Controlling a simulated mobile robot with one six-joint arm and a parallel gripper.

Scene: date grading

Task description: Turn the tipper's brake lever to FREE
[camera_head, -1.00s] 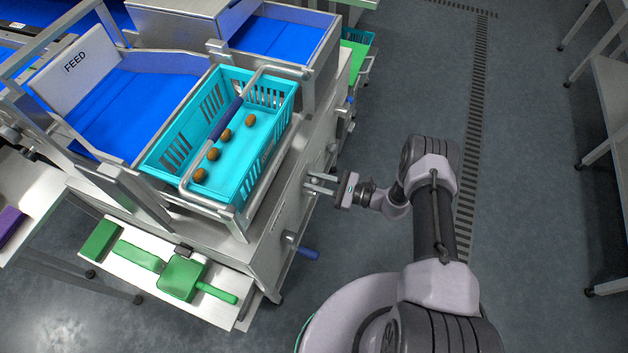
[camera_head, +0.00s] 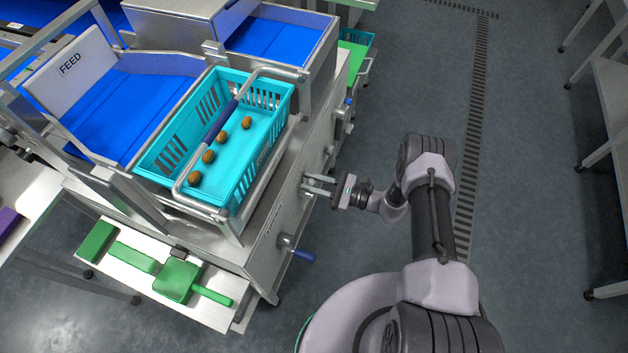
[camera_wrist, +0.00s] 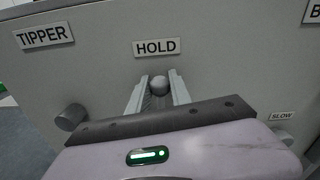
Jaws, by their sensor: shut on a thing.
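My gripper (camera_head: 318,187) reaches from the right to the front panel of the steel tipper machine (camera_head: 268,240). In the wrist view its two fingers (camera_wrist: 158,92) are shut on the round grey knob of the brake lever (camera_wrist: 159,84). The knob lies between the fingertips, just below the HOLD label (camera_wrist: 157,47). The TIPPER label (camera_wrist: 44,36) is at the upper left of the panel. The lever's lower part is hidden by the fingers and gripper body. No FREE label shows.
A turquoise crate (camera_head: 160,150) with several dates stands on the tipper. A blue-handled crank (camera_head: 302,254) sticks out below my gripper. A grey stub (camera_wrist: 70,117) and a SLOW label (camera_wrist: 282,116) flank the gripper in the wrist view.

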